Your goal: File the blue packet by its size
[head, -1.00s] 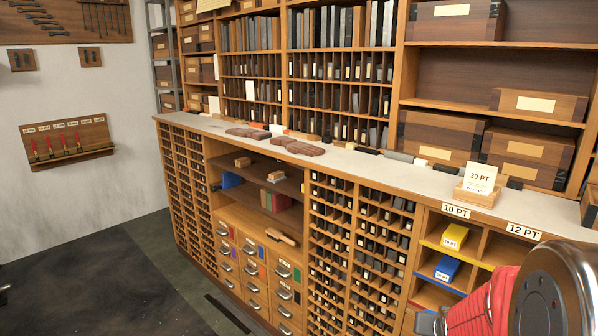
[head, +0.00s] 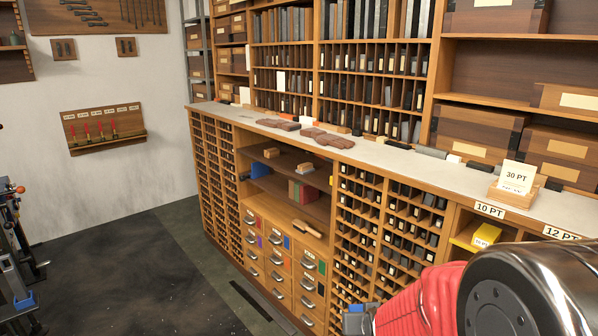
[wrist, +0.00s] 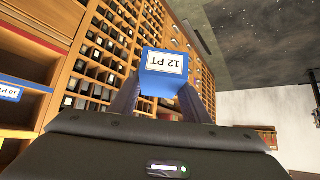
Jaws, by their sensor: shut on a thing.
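The blue packet (wrist: 166,72) is held between the fingers of my gripper (wrist: 158,100) in the wrist view. Its white label reads 12 PT and appears upside down. In the head view my gripper (head: 357,318) is at the bottom edge, in front of the type cases, and a bit of the blue packet (head: 356,307) shows there. On the cabinet at the right, a 10 PT sign (head: 490,210) and a 12 PT sign (head: 561,233) mark neighbouring columns. My arm hides most of the compartments below them.
A yellow packet (head: 486,235) sits in the 10 PT column. A blue-edged 10 PT label (wrist: 10,92) shows at the left of the wrist view. A 30 PT card (head: 516,177) stands on the counter (head: 400,160).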

